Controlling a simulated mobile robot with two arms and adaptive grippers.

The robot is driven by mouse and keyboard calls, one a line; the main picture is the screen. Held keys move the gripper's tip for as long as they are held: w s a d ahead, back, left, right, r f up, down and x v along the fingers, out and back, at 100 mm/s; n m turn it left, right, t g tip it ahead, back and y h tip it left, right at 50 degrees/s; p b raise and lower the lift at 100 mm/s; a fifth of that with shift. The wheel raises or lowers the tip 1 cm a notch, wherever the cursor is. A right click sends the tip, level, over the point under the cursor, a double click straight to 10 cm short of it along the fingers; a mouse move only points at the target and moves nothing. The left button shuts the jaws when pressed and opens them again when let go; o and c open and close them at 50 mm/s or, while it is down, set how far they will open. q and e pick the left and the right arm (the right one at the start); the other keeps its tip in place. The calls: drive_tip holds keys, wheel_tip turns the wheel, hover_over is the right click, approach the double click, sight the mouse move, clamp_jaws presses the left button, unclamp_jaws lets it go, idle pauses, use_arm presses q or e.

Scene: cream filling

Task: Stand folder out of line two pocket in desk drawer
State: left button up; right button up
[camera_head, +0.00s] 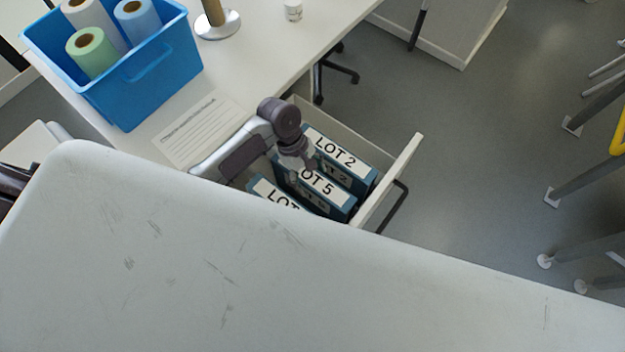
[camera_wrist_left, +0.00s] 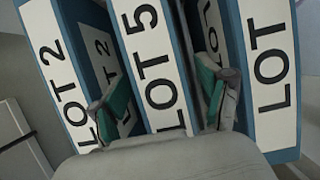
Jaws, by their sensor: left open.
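The desk drawer (camera_head: 386,187) is pulled open and holds blue folders with white spine labels. The folder LOT 2 (camera_head: 335,146) is at the far side, LOT 5 (camera_head: 319,184) is in the middle, and a third LOT folder (camera_head: 270,196) is nearest, its number hidden. My left gripper (camera_head: 295,172) is over the folders, open. In the left wrist view, its fingers (camera_wrist_left: 163,92) are apart on either side of the LOT 5 spine (camera_wrist_left: 148,60); I cannot tell whether they touch it. LOT 2 (camera_wrist_left: 52,75) is left of them. My right gripper is not in view.
A blue bin (camera_head: 158,92) with paper rolls stands on the desk, beside a printed sheet (camera_head: 203,128).

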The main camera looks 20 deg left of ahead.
use_arm(q)
drive_tip(key=p+v, duration=0.1)
drive_tip(key=v, duration=0.8)
drive_tip(key=shift+a+r, duration=0.15)
drive_tip(key=shift+r, duration=0.15)
